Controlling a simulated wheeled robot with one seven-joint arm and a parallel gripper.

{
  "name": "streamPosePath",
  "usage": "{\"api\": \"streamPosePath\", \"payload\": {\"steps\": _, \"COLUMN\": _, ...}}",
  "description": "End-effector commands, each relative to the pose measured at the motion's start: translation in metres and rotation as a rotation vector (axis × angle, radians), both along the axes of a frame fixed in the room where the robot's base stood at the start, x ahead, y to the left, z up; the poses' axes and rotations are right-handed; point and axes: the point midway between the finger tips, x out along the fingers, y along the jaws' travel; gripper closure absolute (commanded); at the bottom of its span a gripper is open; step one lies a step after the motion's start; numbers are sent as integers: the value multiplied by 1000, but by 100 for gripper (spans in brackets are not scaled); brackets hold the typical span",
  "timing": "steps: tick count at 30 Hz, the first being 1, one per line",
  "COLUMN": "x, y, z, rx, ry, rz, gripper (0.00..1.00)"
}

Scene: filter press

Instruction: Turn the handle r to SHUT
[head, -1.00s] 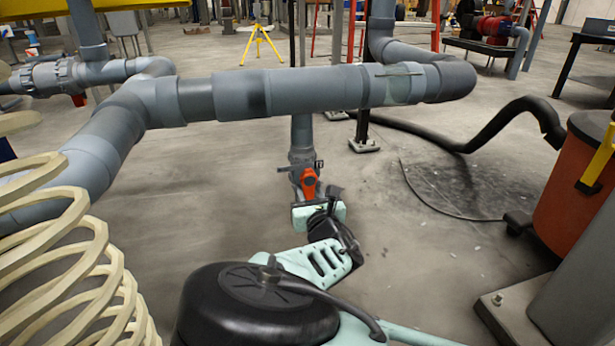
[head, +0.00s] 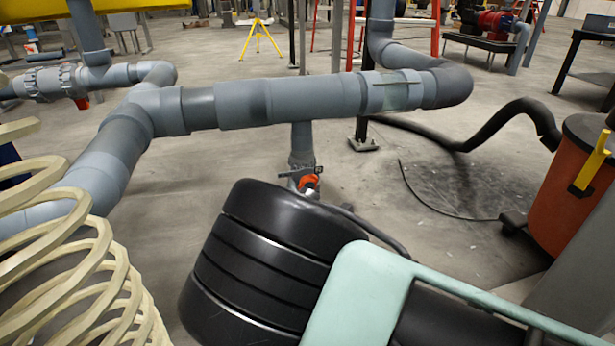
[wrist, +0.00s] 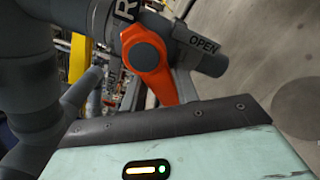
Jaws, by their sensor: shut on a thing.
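The handle r is an orange lever on a grey pipe valve. In the wrist view the handle (wrist: 148,62) runs from its round grey hub down to the dark edge of my gripper (wrist: 170,120), where its tip is hidden. An OPEN tag (wrist: 203,45) sits right of the hub, and the lever points away from it. A tag with the letter R stands above the hub. In the head view only a small orange part of the handle (head: 308,183) shows above my black arm joint. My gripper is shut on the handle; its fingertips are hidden.
A thick grey horizontal pipe (head: 290,98) crosses above the valve. A cream coil (head: 75,265) stands at the left. An orange drum (head: 572,190) and a black hose (head: 500,125) are at the right.

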Motion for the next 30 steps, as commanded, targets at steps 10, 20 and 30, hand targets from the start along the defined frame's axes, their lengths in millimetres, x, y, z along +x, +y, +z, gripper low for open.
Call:
{"api": "streamPosePath", "payload": {"steps": 10, "x": 0, "y": 16, "z": 23, "rx": 354, "ry": 78, "rz": 19, "gripper": 100}}
{"api": "streamPosePath", "payload": {"steps": 20, "x": -1, "y": 17, "z": 35, "rx": 671, "ry": 168, "rz": 19, "gripper": 100}}
{"api": "streamPosePath", "payload": {"steps": 30, "x": -1, "y": 17, "z": 33, "rx": 677, "ry": 173, "rz": 18, "gripper": 38}}
